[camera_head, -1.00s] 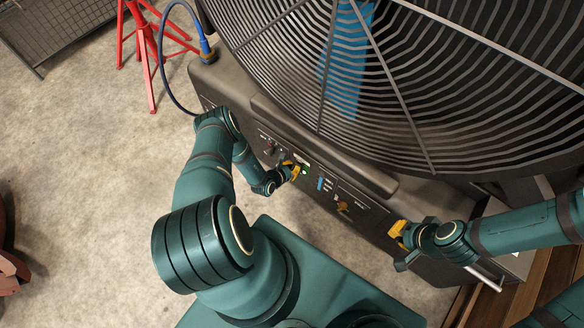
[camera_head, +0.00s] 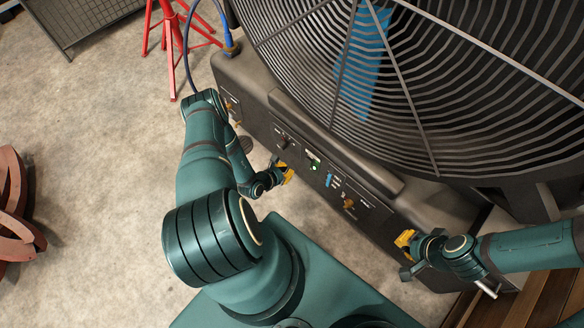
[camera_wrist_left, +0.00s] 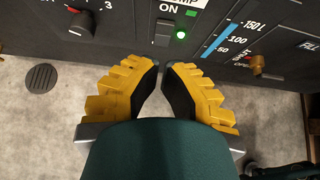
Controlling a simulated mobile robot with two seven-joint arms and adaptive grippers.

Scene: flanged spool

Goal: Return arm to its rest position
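My left arm is dark green. Its yellow-fingered gripper (camera_head: 286,174) is in front of the dark control panel (camera_head: 262,118), left of the lit green lamp (camera_head: 315,167). In the left wrist view, the left gripper's (camera_wrist_left: 160,66) fingertips are nearly together with nothing between them. Ahead of them are the ON switch (camera_wrist_left: 165,32) and the green lamp (camera_wrist_left: 181,35), apart from the fingers. My right gripper (camera_head: 404,239) is near the panel's lower right end; its finger opening is too small to judge.
The panel also has a numbered knob (camera_wrist_left: 82,22), a blue level gauge (camera_wrist_left: 216,44) and a yellow valve handle (camera_wrist_left: 257,65). A red stand (camera_head: 170,45) and blue hose (camera_head: 188,35) are at upper left. Concrete floor (camera_head: 100,130) is open at left.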

